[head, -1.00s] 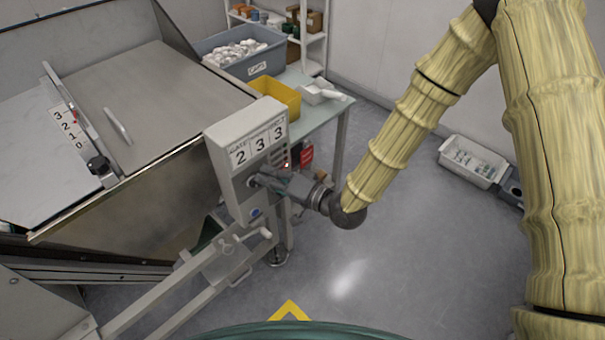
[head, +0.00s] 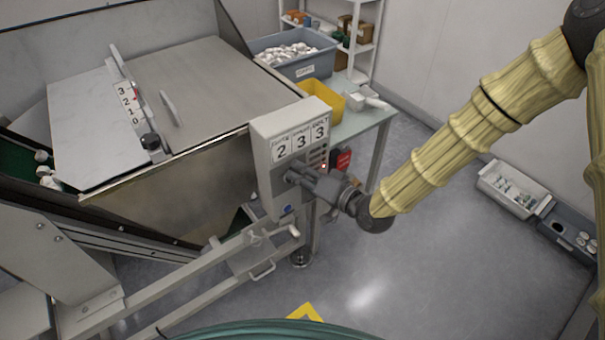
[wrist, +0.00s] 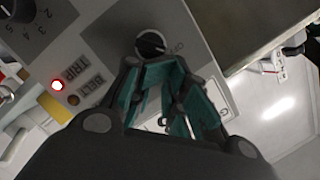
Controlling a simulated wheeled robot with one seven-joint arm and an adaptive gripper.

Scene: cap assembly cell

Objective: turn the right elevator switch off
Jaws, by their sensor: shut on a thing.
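A grey control box (head: 262,165) showing 2, 3, 3 on its top stands beside the hopper. My gripper (head: 296,178) is at its front face. In the wrist view a round dark rotary switch (wrist: 150,42) with a pale mark sits on the panel, with small lettering beside it that I cannot read surely. My gripper's teal fingers (wrist: 157,66) are closed in on this knob, partly covering its lower side. In the head view the knob is hidden by the gripper.
A lit red lamp (wrist: 57,86) sits by the TRIP label, above BELT. A numbered dial (wrist: 32,12) is at the panel's corner. A grey rail (head: 190,275) runs below the box. A table with a yellow bin (head: 322,98) stands behind.

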